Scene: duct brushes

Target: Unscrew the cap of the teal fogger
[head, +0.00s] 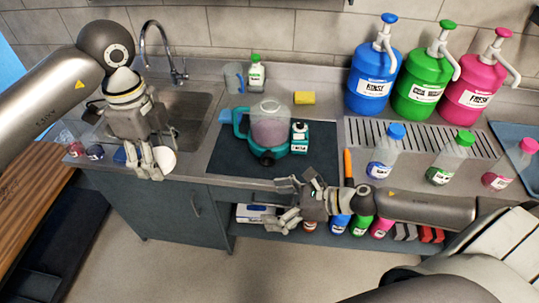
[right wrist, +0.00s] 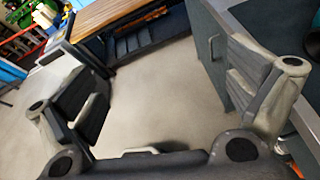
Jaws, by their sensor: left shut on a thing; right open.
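The teal fogger (head: 240,122) stands on a dark mat on the counter in the head view. It has a teal handle, a teal base and a translucent pinkish tank (head: 270,128). My left gripper (head: 152,166) is left of it, at the counter's front edge by the sink. It is shut on a white, round, cap-like thing (head: 167,161), partly hidden by the fingers. My right gripper (head: 285,204) is open and empty in front of the counter edge, below the fogger and apart from it. In the right wrist view only floor shows between its fingers (right wrist: 160,100).
A small teal-and-white bottle (head: 300,137) stands right of the fogger. The dark mat (head: 226,158) has bare room on its left. A yellow sponge (head: 304,98) lies behind. Large blue, green and pink pump jugs (head: 421,88) and smaller bottles stand at the right. Small jars stand at far left.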

